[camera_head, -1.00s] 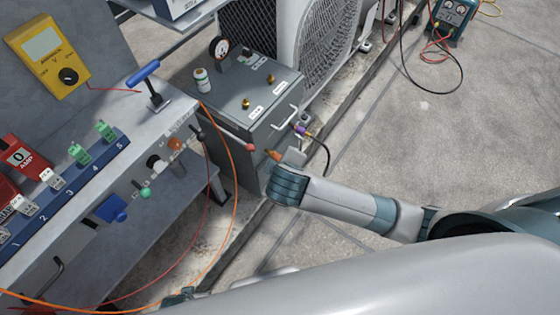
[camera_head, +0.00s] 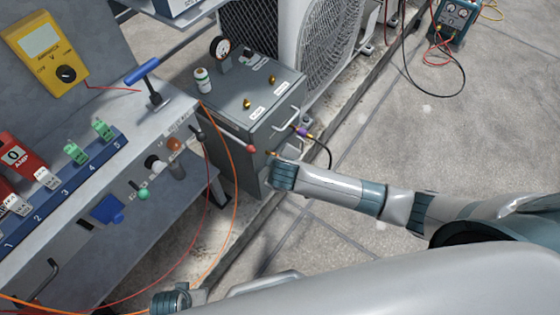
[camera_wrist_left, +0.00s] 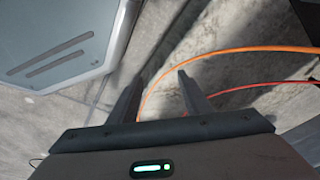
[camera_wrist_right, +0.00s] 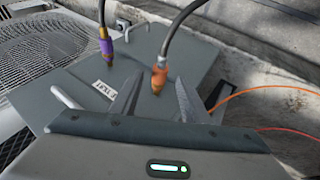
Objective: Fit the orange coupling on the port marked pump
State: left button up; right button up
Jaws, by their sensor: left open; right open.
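The orange coupling (camera_wrist_right: 160,77) hangs on a dark hose in the right wrist view, between the fingers of my right gripper (camera_wrist_right: 158,84). The fingers are open, with space on both sides of it. I cannot tell whether its lower end touches a port. In the head view only a small orange tip (camera_head: 272,153) shows past my right wrist. The grey box (camera_head: 228,112) has brass ports (camera_head: 246,103) on top with white labels too small to read; I cannot tell which is marked pump. My left gripper (camera_wrist_left: 160,76) is open and empty.
A purple coupling (camera_head: 302,131) on a hose sits at the box front, near a handle (camera_head: 286,119).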

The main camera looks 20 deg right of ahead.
jog(key=shift+x, duration=1.35)
grip_shut()
